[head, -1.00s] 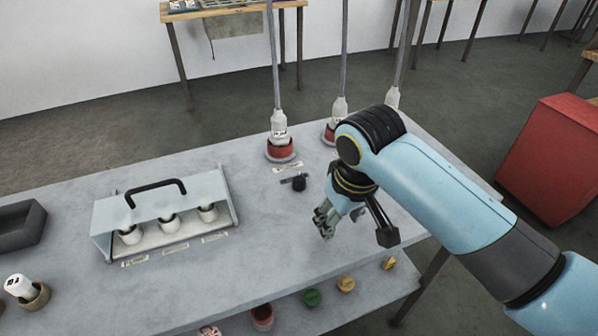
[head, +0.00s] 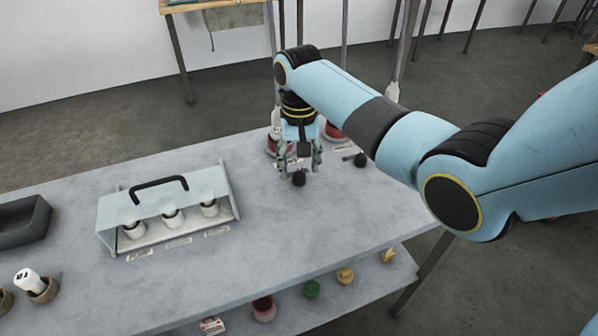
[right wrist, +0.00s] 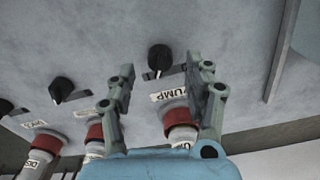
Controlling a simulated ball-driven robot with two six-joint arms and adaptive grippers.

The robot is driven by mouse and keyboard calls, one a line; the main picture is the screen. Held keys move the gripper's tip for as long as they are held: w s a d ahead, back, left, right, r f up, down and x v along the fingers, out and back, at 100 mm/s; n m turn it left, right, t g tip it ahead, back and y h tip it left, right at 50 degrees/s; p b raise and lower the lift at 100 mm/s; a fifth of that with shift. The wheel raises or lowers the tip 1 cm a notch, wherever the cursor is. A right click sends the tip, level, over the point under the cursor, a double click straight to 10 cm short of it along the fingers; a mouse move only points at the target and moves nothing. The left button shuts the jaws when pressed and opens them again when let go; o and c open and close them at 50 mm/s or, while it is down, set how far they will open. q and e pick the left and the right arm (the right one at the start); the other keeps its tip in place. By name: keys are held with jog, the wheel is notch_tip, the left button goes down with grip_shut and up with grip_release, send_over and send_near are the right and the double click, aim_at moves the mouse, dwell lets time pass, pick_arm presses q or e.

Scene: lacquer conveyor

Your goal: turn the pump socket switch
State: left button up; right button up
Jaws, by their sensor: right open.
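The pump switch is a black knob (right wrist: 159,58) with a "PUMP" label (right wrist: 172,94) beside it and a red socket (right wrist: 178,116) with a pale plug behind that. My right gripper (right wrist: 161,68) is open, its two fingers spread on either side of the label, with the knob between and just beyond the fingertips; I cannot tell if they touch it. In the head view my right gripper (head: 302,166) points down over the table, and the knob (head: 299,180) shows just below it. The gripper partly hides the sockets behind. My left gripper is not in view.
Another black switch (right wrist: 61,89) with its own red socket (right wrist: 102,131) stands beside the pump one. A dark tray (head: 22,228) is at far left. Cables hang behind the gripper.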

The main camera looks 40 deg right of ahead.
jog(key=shift+f, duration=1.4)
grip_shut()
